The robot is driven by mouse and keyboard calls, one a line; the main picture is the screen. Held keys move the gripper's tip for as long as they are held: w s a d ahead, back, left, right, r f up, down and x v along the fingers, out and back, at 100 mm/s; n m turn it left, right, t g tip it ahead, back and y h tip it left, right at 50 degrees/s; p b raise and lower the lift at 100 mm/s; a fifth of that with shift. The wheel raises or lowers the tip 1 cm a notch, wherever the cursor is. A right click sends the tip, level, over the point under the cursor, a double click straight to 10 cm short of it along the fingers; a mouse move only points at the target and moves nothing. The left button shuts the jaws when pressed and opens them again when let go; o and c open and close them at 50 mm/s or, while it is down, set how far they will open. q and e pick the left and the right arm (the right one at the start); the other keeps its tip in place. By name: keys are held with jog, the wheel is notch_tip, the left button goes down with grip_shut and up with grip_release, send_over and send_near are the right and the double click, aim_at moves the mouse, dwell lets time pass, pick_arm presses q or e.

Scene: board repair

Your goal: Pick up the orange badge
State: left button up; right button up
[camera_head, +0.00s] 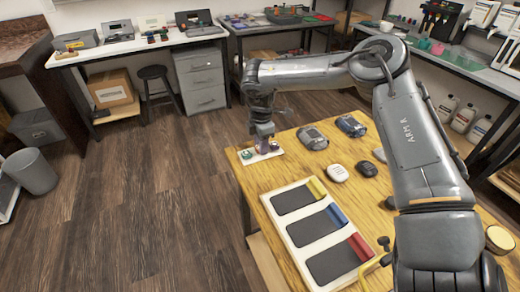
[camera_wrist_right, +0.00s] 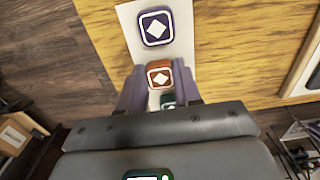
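The orange badge (camera_wrist_right: 159,76), a rounded square with a white diamond, shows in the right wrist view between the two purple-grey fingers of my right gripper (camera_wrist_right: 160,85). The fingers stand close along its left and right sides and seem to cover its edges; I cannot tell whether they press on it. A purple badge (camera_wrist_right: 155,27) lies beyond it and a green badge (camera_wrist_right: 168,99) shows partly on the near side. In the head view my right gripper (camera_head: 264,138) points down over the white strip (camera_head: 262,157) at the table's far left corner. My left gripper is not in view.
A white panel with three dark slots (camera_head: 317,232) lies on the wooden table, with yellow, blue and red blocks at its right ends. Grey devices (camera_head: 312,138) and small round-cornered items (camera_head: 338,172) sit behind it. My right arm hides part of the table's right side.

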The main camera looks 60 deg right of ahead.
jog(key=shift+c, duration=1.3)
jog(key=shift+r, duration=0.15)
notch_tip(320, 180, up, 32)
jog(key=p, duration=1.4)
